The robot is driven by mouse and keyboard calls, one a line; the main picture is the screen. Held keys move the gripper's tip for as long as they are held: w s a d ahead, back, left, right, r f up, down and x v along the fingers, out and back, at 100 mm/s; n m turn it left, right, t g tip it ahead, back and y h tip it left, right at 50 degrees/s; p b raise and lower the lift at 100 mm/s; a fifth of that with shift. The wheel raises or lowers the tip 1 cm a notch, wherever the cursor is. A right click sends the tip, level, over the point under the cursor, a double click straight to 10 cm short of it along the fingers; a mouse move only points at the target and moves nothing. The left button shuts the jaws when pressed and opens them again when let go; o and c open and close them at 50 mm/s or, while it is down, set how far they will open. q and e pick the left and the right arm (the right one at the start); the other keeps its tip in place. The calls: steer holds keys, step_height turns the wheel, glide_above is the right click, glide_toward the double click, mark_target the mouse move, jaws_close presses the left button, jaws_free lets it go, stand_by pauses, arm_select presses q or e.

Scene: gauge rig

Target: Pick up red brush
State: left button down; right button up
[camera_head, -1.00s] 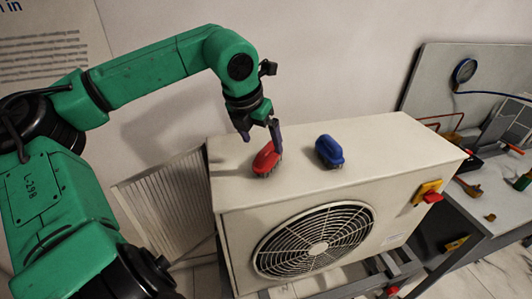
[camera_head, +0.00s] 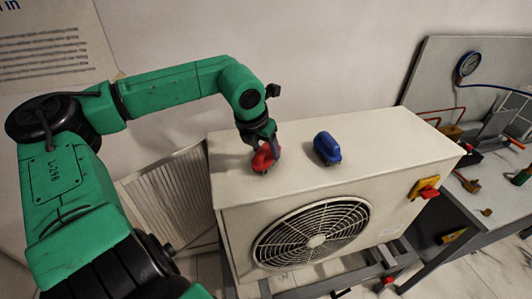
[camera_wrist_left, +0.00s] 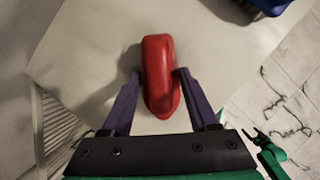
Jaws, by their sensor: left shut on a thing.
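The red brush (camera_head: 264,158) is on the left part of the white fan unit's top (camera_head: 380,158). My left gripper (camera_head: 263,150) is down around it and shut on its sides. In the left wrist view the red brush (camera_wrist_left: 160,75) lies between the two purple fingers of my left gripper (camera_wrist_left: 158,78), one finger on each side. The underside of the brush is hidden in the wrist view, and I cannot tell whether it is clear of the top.
A blue brush (camera_head: 327,148) stands on the unit's top, right of the red one. It also shows at the top edge of the left wrist view (camera_wrist_left: 262,5). A grey bench (camera_head: 480,208) with a gauge (camera_head: 468,64) and tools is at the right. The unit's right top is clear.

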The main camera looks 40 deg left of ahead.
mark_target(265, 145)
arm_select(q)
steer(key=shift+r, duration=0.1)
steer(key=shift+r, duration=0.25)
step_height(265, 145, up, 9)
steer(key=shift+w+a+r+b, duration=0.1)
steer(key=shift+a+b, duration=0.05)
steer(key=shift+b, duration=1.1)
step_height(265, 145, up, 10)
